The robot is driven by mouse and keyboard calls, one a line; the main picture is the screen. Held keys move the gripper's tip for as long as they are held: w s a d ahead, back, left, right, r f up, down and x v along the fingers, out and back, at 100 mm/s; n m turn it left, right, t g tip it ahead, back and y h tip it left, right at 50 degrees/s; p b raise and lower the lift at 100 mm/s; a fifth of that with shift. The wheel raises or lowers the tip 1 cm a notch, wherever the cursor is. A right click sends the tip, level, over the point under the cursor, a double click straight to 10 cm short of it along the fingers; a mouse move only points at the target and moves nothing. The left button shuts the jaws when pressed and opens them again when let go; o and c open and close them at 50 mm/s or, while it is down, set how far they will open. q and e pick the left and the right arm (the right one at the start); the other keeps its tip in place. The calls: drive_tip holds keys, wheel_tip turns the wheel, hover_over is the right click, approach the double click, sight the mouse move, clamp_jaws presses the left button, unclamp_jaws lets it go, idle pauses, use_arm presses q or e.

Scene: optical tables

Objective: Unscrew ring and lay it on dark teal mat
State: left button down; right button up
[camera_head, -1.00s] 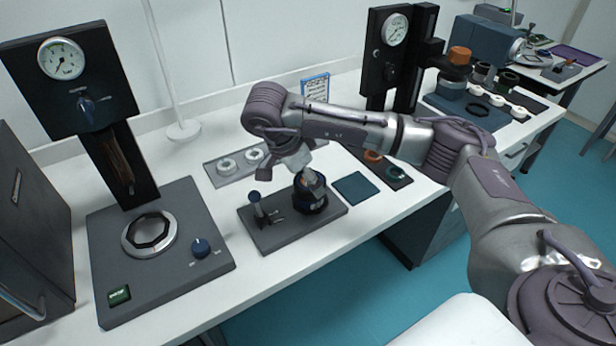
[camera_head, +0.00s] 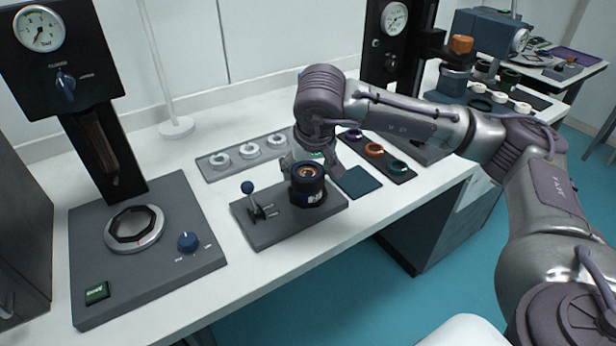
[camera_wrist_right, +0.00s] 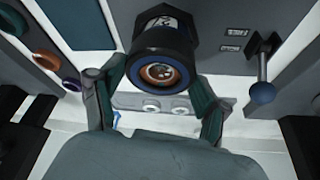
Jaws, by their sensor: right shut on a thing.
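A black lens barrel (camera_head: 307,194) stands upright in a clamp on a dark grey base plate (camera_head: 270,236). A dark blue ring (camera_head: 308,169) rims its top, around a copper-coloured inside. In the right wrist view the ring (camera_wrist_right: 160,74) faces the camera. The dark teal mat (camera_head: 358,182) lies bare on the table, right of the base plate. My left gripper is not in view.
A blue-knobbed lever (camera_head: 249,189) stands on the base plate. Behind are a tray of white rings (camera_head: 236,168) and a tray of coloured rings (camera_head: 402,172). A gauge station (camera_head: 200,262) stands at left, another (camera_head: 392,70) behind right. White table in front is narrow.

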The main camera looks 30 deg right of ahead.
drive_tip(key=n+y, duration=0.1)
drive_tip(key=n, duration=0.1)
drive_tip(key=shift+w+n, duration=0.1)
drive_tip(key=shift+n, duration=0.2)
drive_tip(key=o, duration=1)
drive_tip(key=shift+c, duration=0.2)
drive_tip(key=o, duration=0.3)
drive_tip(key=shift+w+f, duration=0.15)
drive_tip(key=shift+b, duration=0.3)
drive_tip(key=shift+d+f, duration=0.1)
drive_tip(key=shift+c, duration=0.3)
